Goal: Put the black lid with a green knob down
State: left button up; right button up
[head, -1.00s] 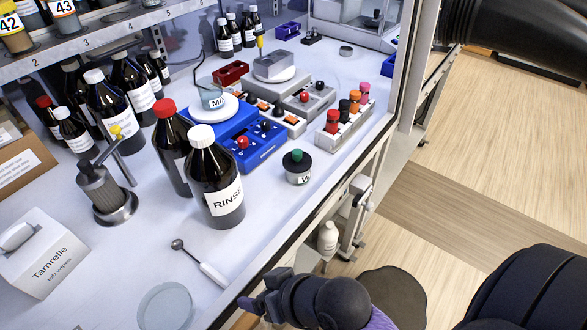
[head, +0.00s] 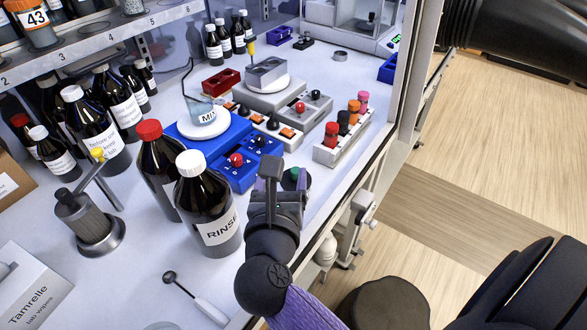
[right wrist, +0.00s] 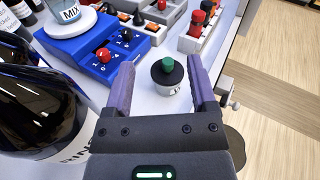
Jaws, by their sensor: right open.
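The black lid with a green knob (right wrist: 167,72) sits level on a small white labelled jar (right wrist: 172,91) on the white worktop. In the head view the lid (head: 294,180) is partly hidden behind my right gripper (head: 270,170). In the right wrist view my right gripper (right wrist: 162,72) is open, with its purple fingers apart on either side of the lid and jar. The fingers hold nothing, and I cannot tell whether either one touches the lid. My left gripper is not in view.
The RINSE bottle (head: 208,200) and a red-capped bottle (head: 160,165) stand close left of my right gripper. A blue control box (head: 225,150) and a rack of coloured-capped vials (head: 342,135) are behind. The worktop's front edge is close on the right.

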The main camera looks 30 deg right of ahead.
aim_at(295, 171)
jog(key=w+d+f+g, duration=0.1)
jog(key=w+d+f, duration=0.1)
jog(key=w+d+f+m+g, duration=0.1)
jog(key=w+d+f, duration=0.1)
jog(key=f, duration=0.1)
jog(key=w+d+f+m+g+y+b, duration=0.1)
jog(key=w+d+f, duration=0.1)
jog(key=shift+f, duration=0.3)
grip_shut()
